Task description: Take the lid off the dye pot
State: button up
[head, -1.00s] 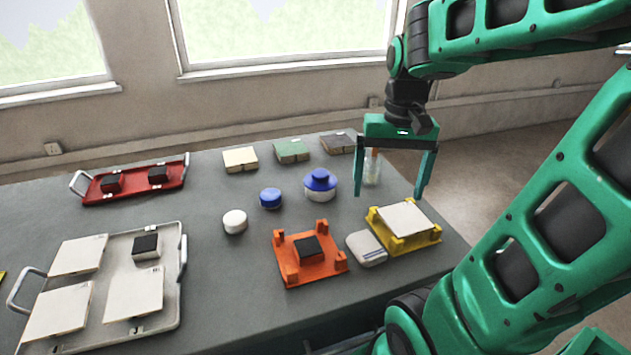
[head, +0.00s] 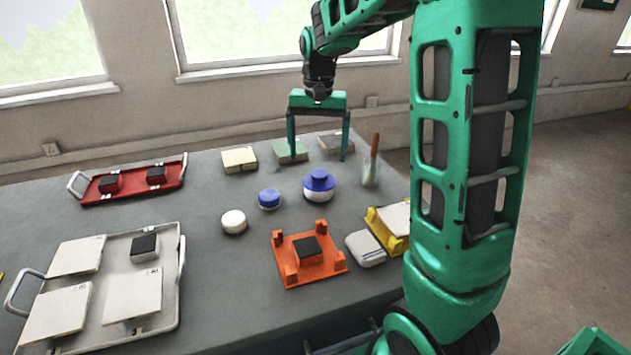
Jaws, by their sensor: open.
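The dye pot (head: 319,194) is a round white pot standing on the grey table, right of its middle. Its blue lid (head: 319,179), with a raised knob, sits on top of it. My gripper (head: 317,159) is open and empty, with its two fingers pointing down. In the picture its fingertips show just above the lid, one to each side; I cannot tell the exact gap in depth. A smaller blue-topped round jar (head: 269,198) stands to the left of the pot.
A glass with a brown-handled tool (head: 371,170) stands close right of the pot. An orange fixture (head: 293,275) with a black block lies in front. A white round jar (head: 234,222) is front left. Tile stacks (head: 240,160) line the back. A grey tray (head: 172,290) lies left.

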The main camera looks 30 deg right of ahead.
aim_at(319, 172)
jog(key=shift+s+d+f, duration=0.1)
jog(key=shift+s+f, duration=0.05)
jog(key=shift+f, duration=1.65)
jog(key=shift+s+d+f, duration=0.1)
jog(key=shift+f, duration=1.7)
jog(key=shift+a, duration=0.1)
jog(key=c, duration=1.1)
